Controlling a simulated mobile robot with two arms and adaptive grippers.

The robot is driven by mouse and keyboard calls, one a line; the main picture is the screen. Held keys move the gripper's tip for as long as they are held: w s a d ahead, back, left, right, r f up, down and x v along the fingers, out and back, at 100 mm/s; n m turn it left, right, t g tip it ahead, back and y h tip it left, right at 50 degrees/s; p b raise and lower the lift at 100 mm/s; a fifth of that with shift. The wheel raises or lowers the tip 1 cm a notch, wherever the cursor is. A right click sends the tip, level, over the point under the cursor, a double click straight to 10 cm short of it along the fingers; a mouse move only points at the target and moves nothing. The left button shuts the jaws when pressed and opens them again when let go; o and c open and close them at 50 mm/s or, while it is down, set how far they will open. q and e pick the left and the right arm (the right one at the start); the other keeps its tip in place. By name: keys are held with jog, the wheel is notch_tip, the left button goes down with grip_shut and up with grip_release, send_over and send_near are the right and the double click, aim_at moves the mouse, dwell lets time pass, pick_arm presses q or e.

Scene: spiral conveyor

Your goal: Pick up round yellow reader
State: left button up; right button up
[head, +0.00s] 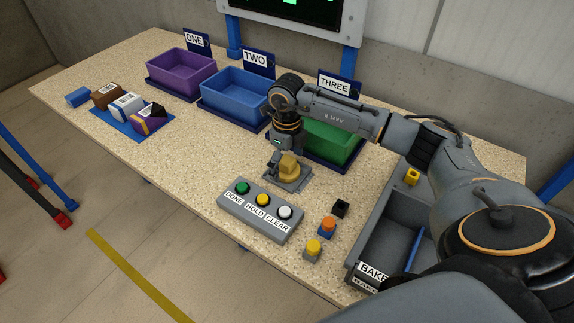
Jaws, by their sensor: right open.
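The round yellow reader (289,172) sits on a dark grey square plate (299,186) near the middle of the table, behind the button box. Its top looks like a narrower yellow block on a wider round base. My right gripper (279,163) points down at the reader from above and is open. One dark finger shows at the reader's left side; the other finger is hard to make out. I cannot tell whether the fingers touch the reader. My left gripper is not in view.
A button box (261,212) stands in front of the reader. Purple (181,75), blue (235,95) and green (333,142) bins line the back. Small blocks with orange (328,224) and yellow (313,247) tops stand left of a grey tray (377,240). Packages sit at left.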

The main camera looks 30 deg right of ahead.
jog(key=shift+f, duration=0.1)
jog(key=shift+c, duration=0.5)
jog(key=c, duration=1.2)
